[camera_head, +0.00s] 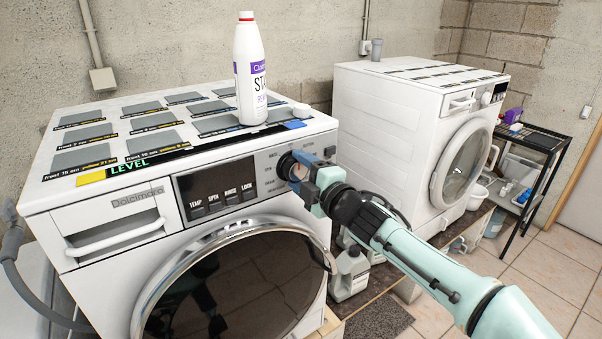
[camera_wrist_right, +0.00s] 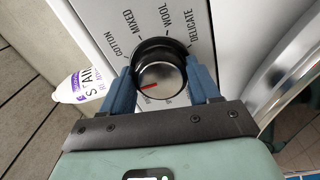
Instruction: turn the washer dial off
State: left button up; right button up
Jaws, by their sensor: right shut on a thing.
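The washer dial (camera_wrist_right: 163,76) is a round silver knob with a dark rim on the front panel of the near washer (camera_head: 290,225). In the head view the dial (camera_head: 284,166) is partly hidden by my right gripper (camera_head: 302,168). In the right wrist view the blue fingers of my right gripper (camera_wrist_right: 162,88) are shut on opposite sides of the dial. Its red mark points to the lower left of that view. The labels COTTON, MIXED, WOOL and DELICATE show around its upper side; the labels below are partly hidden. My left gripper is not in view.
A white bottle with a red cap (camera_head: 250,70) stands on the washer top. A second white machine (camera_head: 400,135) stands to the right, with a dark shelf rack (camera_head: 545,150) beyond it. Jugs (camera_head: 350,272) stand below, beside the near washer. Tiled floor (camera_head: 560,260) lies open at right.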

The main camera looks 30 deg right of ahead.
jog(key=o, duration=1)
jog(key=shift+o, duration=0.2)
jog(key=s+d, duration=0.1)
jog(key=s, duration=1.2)
jog(key=shift+s+p, duration=0.2)
jog(key=shift+p, duration=0.25)
